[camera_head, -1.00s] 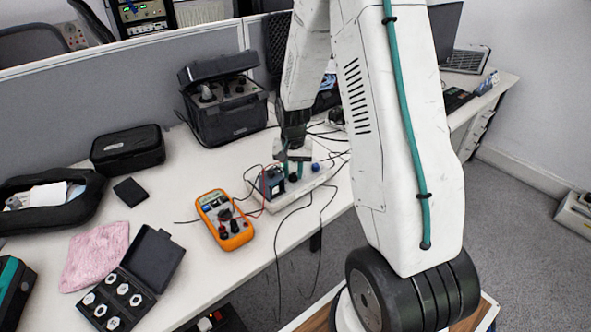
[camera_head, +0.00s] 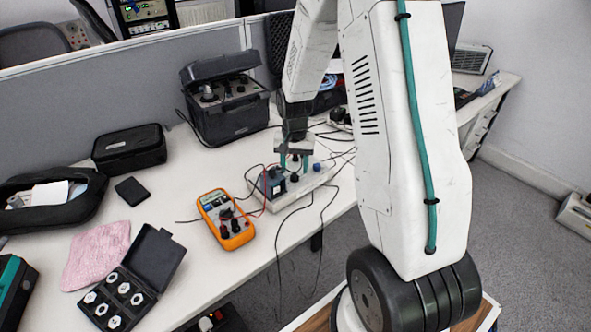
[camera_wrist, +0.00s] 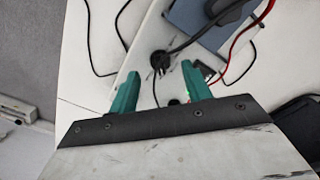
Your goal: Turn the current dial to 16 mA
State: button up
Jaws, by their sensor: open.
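My gripper (camera_head: 294,166) has teal fingers spread apart, with nothing between them touching. It is above the white fixture (camera_head: 312,184) on the desk, which carries a dark blue-grey box (camera_head: 272,183), a black round part (camera_head: 294,178) and a blue knob (camera_head: 316,167). In the wrist view, my gripper (camera_wrist: 160,69) has a black part with a cable (camera_wrist: 160,61) just beyond the gap between its fingertips. An orange meter (camera_head: 236,236) with a dark dial (camera_head: 226,214) lies left of the fixture. I cannot tell which part is the current dial, and no scale is readable.
Black and red leads (camera_head: 260,197) run around the fixture and some hang over the desk edge. A black open case (camera_head: 228,120) stands behind. A pink cloth (camera_head: 97,255) and a box of several white parts (camera_head: 158,262) lie at the left.

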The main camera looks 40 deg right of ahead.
aim_at(294, 174)
notch_tip(294, 174, up, 5)
jog(key=shift+r, duration=0.2)
dwell(0.5)
jog(key=s+a+r+n, duration=0.3)
jog(key=s+a+r, duration=0.2)
jog(key=s+r, duration=0.2)
jog(key=s+a+r+n+t, duration=0.1)
jog(key=s+a+r, duration=0.4)
jog(key=s, duration=0.6)
jog(key=s+a+r+n, duration=0.4)
jog(key=s+a+r, duration=0.1)
jog(key=s+r, duration=0.3)
jog(key=shift+s+a+r+n, duration=0.3)
jog(key=shift+s+r, duration=0.1)
jog(key=shift+s, duration=0.35)
